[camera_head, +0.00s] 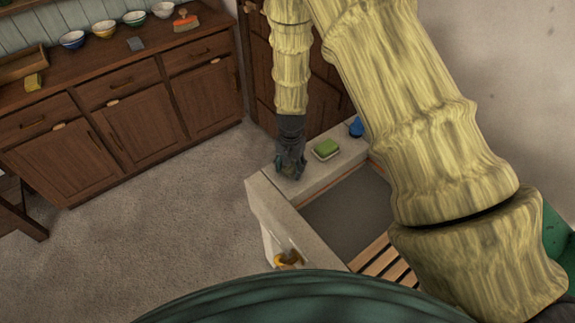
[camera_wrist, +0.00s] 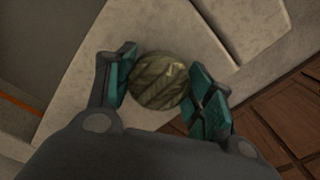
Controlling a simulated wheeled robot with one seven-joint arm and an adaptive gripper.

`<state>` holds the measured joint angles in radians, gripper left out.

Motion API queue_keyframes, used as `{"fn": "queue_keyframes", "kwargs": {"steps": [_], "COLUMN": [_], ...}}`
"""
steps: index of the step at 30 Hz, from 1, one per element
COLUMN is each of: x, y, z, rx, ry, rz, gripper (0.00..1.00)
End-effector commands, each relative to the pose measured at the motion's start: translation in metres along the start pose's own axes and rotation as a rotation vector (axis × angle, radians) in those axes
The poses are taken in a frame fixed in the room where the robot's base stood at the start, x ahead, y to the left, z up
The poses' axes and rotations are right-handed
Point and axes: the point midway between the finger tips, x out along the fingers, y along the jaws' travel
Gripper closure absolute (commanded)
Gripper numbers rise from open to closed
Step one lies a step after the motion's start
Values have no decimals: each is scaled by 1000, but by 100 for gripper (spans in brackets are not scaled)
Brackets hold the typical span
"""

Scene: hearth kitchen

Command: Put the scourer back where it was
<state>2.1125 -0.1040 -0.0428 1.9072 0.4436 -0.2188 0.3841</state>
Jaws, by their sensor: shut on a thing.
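The scourer, a round, dull olive-grey ball with a coarse ribbed surface, shows in the wrist view (camera_wrist: 160,80). My gripper (camera_wrist: 163,84) is shut on it, with one teal-padded finger at each side. In the head view my gripper (camera_head: 290,168) points down over the far left corner of the pale stone sink rim (camera_head: 310,182). The scourer is hardly visible there, dark between the fingers. I cannot tell whether it touches the rim.
A green sponge (camera_head: 326,148) on a small pale dish lies on the rim just right of my gripper, with a blue object (camera_head: 356,126) beyond. A slatted wooden rack (camera_head: 385,265) spans the near basin. A wooden sideboard (camera_head: 130,75) with bowls stands back left.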

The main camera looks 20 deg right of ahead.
Motion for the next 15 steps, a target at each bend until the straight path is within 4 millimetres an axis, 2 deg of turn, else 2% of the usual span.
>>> {"fn": "queue_keyframes", "kwargs": {"steps": [14, 15], "x": [6, 7], "y": [0, 0], "z": [0, 0], "rx": [0, 0], "ry": [1, 1], "rz": [-1, -1], "gripper": [77, 45]}}
